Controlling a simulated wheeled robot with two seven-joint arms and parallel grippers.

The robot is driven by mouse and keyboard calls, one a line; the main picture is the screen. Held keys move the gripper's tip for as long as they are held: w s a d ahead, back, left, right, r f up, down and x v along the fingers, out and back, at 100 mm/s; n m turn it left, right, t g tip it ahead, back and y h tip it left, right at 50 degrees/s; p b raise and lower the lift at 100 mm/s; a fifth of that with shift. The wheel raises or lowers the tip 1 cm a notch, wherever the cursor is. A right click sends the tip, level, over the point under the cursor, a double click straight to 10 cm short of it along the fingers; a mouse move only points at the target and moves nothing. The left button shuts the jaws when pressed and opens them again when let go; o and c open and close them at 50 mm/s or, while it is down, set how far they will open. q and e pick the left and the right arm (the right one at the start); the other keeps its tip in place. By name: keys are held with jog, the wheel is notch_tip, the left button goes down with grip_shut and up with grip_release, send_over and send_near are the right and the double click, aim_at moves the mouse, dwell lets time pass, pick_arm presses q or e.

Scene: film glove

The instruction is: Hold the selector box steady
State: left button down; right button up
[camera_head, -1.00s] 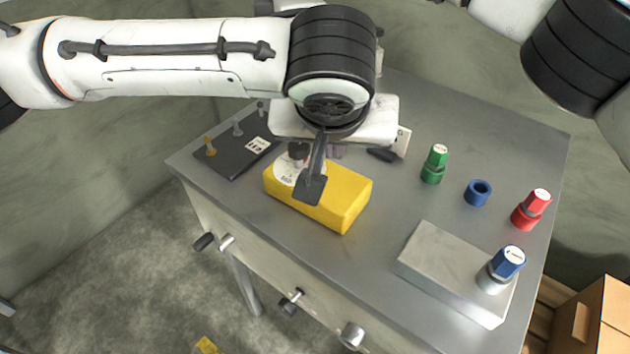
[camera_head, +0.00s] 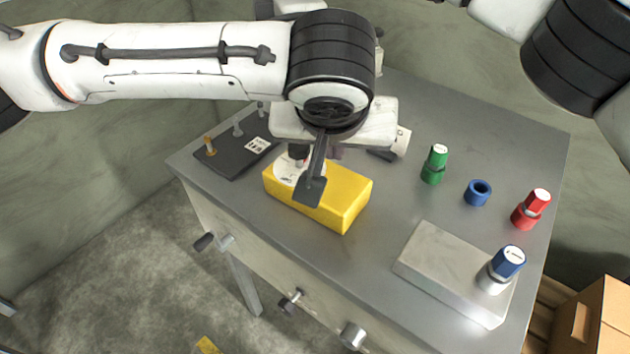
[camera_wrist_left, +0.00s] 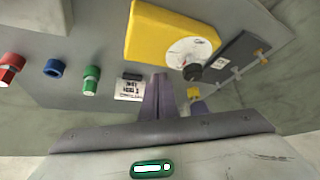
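The yellow selector box (camera_head: 345,200) sits on the grey table near its front left edge. A white round dial with a black knob (camera_head: 298,152) is on its top; the dial also shows in the left wrist view (camera_wrist_left: 190,54). My left gripper (camera_head: 311,188) hangs over the box, and its dark finger hides part of the box and dial. In the left wrist view my left fingers (camera_wrist_left: 159,95) lie close together with nothing visible between them, pointing towards the box's side. Contact with the box cannot be told. My right gripper is out of view; only its arm shows at upper right.
A dark panel with small levers (camera_head: 232,160) lies left of the box. A green knob (camera_head: 434,164), blue ring (camera_head: 478,193), red knob (camera_head: 531,209) and grey block (camera_head: 455,270) with a blue-capped knob (camera_head: 503,268) stand to the right. A cardboard box (camera_head: 598,320) is below right.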

aim_at(333, 177)
pick_arm(q)
jog(key=shift+f, duration=0.9)
jog(key=shift+f, duration=0.25)
jog(key=shift+f, duration=0.5)
jog(key=shift+f, duration=0.6)
jog(key=shift+f, duration=0.2)
dwell(0.4)
